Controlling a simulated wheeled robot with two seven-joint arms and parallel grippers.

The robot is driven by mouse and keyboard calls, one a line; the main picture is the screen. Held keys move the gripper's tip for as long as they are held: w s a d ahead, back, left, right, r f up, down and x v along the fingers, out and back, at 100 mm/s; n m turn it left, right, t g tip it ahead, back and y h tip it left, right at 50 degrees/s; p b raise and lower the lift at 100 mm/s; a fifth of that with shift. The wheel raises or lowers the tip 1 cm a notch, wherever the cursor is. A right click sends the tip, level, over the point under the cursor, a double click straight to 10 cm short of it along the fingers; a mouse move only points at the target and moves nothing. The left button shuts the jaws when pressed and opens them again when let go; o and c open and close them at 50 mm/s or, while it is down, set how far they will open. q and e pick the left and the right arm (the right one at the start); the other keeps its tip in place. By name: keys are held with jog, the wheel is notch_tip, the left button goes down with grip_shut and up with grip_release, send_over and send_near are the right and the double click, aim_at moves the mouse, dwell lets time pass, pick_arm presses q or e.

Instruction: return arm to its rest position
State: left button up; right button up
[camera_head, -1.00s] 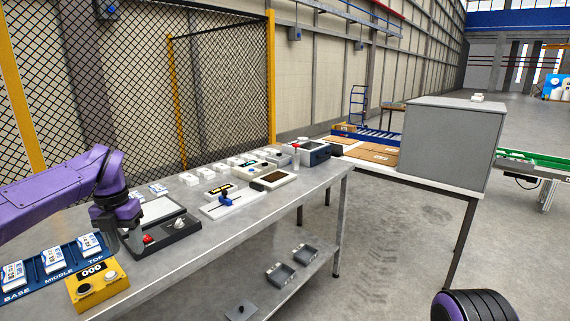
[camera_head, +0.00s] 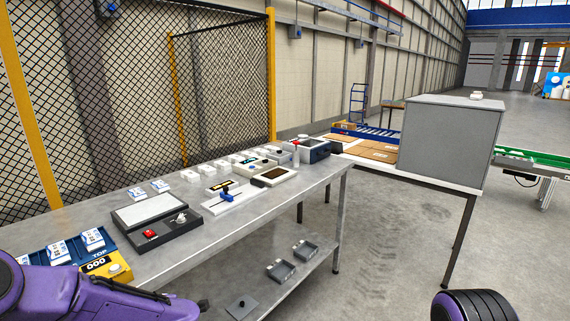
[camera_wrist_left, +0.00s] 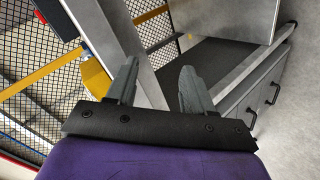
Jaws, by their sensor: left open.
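A purple and black part of mine (camera_head: 475,305) shows at the bottom right; my right gripper is not in view.
The bench holds a dark panel with a red button (camera_head: 150,234), a fixture with a blue handle (camera_head: 227,192), a yellow counter box (camera_head: 115,268) and a blue rack of labelled packs (camera_head: 60,252). A grey cabinet (camera_head: 450,140) stands right. Floor between is clear.

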pick_arm(q)
jog(key=s+d+f+m+h, duration=0.3)
jog(key=s+d+f+m, duration=0.2)
jog(key=s+f+m, duration=0.45)
jog(key=s+f+m+g+h, duration=0.1)
jog(key=s+f+m+g, duration=0.1)
jog(key=s, duration=1.1)
jog(key=s+a+f+m+g+h, duration=0.1)
jog(key=s+f+m, duration=0.3)
jog(key=s, duration=1)
notch_tip(320, 180, down, 4)
jog(key=shift+a+r+g, duration=0.25)
jog(key=shift+a+g, duration=0.05)
jog(key=shift+g, duration=0.2)
jog(key=shift+s, duration=0.1)
